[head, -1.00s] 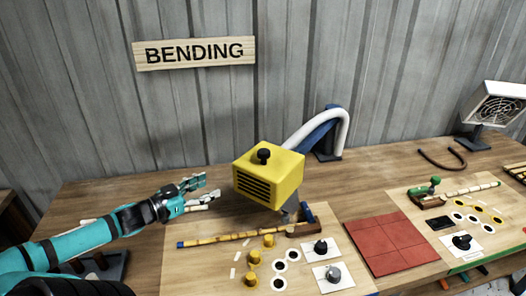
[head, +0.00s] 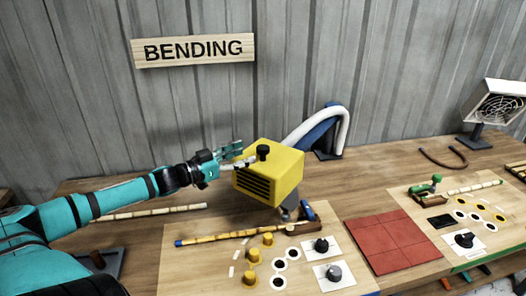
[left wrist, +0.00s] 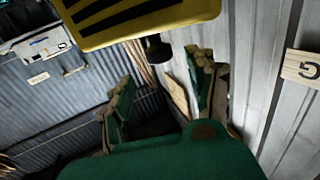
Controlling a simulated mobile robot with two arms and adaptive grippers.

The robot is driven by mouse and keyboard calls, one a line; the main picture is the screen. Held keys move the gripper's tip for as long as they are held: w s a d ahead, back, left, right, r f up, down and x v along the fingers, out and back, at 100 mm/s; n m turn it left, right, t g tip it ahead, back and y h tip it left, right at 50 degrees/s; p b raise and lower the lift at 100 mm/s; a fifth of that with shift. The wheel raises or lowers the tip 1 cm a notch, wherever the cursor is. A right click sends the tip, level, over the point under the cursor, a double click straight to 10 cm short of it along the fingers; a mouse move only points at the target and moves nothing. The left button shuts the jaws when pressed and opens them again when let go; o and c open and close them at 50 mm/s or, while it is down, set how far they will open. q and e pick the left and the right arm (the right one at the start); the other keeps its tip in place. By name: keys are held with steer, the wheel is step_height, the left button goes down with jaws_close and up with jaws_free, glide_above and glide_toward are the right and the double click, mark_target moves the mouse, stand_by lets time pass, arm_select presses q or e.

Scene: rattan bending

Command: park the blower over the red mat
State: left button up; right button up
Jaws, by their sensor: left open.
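The yellow blower (head: 270,178) with black vents and a black knob on top (head: 263,152) hangs on its blue arm above the left board, left of the red mat. The red mat (head: 390,242) lies flat and bare on the table. My left gripper (head: 248,156) is open beside the blower's top, close to the knob; I cannot tell if it touches. In the left wrist view the blower (left wrist: 140,18) fills the top edge, and the black knob (left wrist: 158,48) shows between the open fingers (left wrist: 160,95). My right gripper is not in view.
A second work board (head: 470,222) lies right of the mat. A fan heater (head: 498,102) stands at the back right.

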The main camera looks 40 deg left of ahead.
mark_target(258, 150)
arm_select(q)
steer(key=shift+b+x, duration=0.3)
steer(key=shift+x, duration=2.2)
steer(key=shift+p+x, duration=0.3)
steer(key=shift+x, duration=0.9)
steer(key=c, duration=1.1)
steer(key=shift+w, duration=0.1)
jaws_close()
steer(key=shift+d+f, duration=0.1)
